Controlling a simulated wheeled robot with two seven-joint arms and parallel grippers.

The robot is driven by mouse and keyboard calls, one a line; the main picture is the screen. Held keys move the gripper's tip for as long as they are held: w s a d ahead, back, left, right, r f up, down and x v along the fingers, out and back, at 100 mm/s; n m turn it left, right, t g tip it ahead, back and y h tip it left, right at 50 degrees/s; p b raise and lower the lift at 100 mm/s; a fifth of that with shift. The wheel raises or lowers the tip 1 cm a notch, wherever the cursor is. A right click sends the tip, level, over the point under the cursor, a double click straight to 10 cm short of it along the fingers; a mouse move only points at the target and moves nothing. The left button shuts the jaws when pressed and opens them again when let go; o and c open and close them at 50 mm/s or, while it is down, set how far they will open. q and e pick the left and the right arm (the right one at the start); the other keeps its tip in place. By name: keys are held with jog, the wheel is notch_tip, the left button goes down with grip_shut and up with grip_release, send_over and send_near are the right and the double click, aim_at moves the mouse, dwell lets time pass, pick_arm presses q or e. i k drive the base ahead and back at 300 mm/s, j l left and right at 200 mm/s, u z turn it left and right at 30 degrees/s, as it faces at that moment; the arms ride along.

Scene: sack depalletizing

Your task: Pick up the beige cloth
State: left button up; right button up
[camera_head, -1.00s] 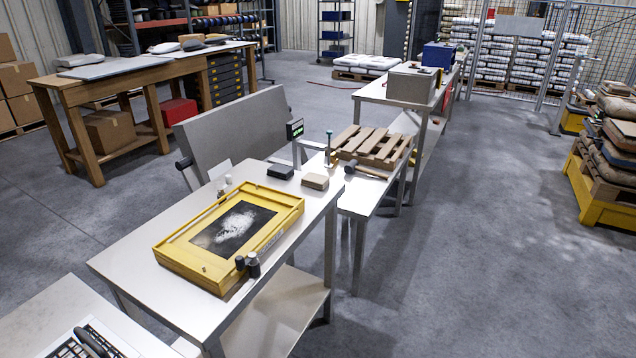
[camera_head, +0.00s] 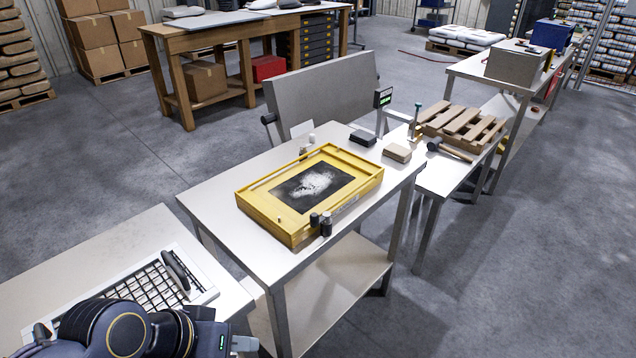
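A small beige, block-shaped item (camera_head: 397,152) lies at the far right corner of the middle white table (camera_head: 215,195). It may be the folded beige cloth, but it is too small to tell. A dark block (camera_head: 362,138) lies to its left. My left gripper (camera_head: 244,345) shows at the bottom edge, at the end of my dark arm, in front of the near table and well apart from the beige item. Its fingers are small and partly cut off, so I cannot tell if they are open. My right gripper is out of view.
A yellow tray (camera_head: 262,214) with a black panel and white powder fills much of the middle table. Small dark cylinders (camera_head: 325,224) stand at its near edge. A wooden pallet (camera_head: 462,122) and mallet lie beyond. The near table holds a grid tray (camera_head: 205,296). Floor at right is clear.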

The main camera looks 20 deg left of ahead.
aim_at(399, 153)
jog(key=u, duration=0.85)
jog(key=i+l+u, duration=0.2)
jog(key=l+u, duration=0.25)
jog(key=i+l+u, duration=0.1)
jog(key=l+u, duration=0.9)
jog(key=l, duration=0.75)
jog(key=l+u, duration=0.1)
jog(key=l, duration=0.8)
jog(key=k+l+u, duration=0.1)
jog(key=l, duration=0.75)
